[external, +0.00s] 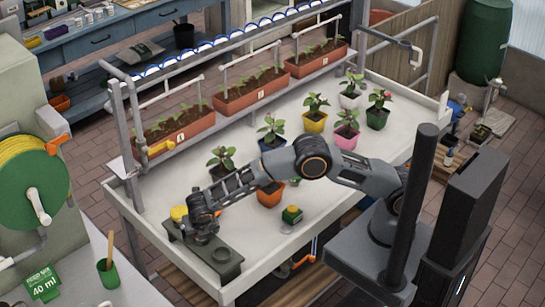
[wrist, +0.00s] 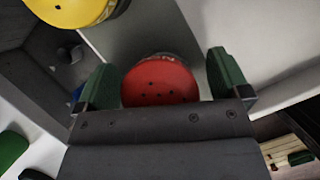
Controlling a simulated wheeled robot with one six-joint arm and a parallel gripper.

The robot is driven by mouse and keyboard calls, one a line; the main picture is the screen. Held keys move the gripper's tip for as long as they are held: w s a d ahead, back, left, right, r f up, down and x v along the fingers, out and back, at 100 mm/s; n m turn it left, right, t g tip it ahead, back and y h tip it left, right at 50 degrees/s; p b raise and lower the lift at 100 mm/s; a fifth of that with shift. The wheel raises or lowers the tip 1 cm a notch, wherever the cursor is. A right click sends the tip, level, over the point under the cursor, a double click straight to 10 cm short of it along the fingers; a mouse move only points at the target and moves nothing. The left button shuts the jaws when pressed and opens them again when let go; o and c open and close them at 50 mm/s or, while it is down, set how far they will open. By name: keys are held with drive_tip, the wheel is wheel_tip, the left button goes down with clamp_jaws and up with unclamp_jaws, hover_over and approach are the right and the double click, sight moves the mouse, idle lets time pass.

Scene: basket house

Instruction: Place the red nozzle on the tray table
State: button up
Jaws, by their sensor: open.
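The red nozzle (wrist: 160,84) is a round red disc with small holes. In the wrist view it sits between the two green fingertips of my open gripper (wrist: 161,84), with small gaps showing at its sides. In the external view my gripper (external: 202,232) is low over the dark grey holder (external: 222,262) and hides the red nozzle. The tray table (external: 330,180) is the long white table with a raised rim. The holder stands at its near left corner.
A yellow nozzle (external: 179,213) is close beside my gripper; it also shows in the wrist view (wrist: 75,8). A green nozzle (external: 292,213) stands on the tray table. Several potted plants, including an orange pot (external: 270,195), stand near my arm.

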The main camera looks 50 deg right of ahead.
drive_tip(key=c, duration=1.1)
drive_tip(key=shift+o, duration=0.2)
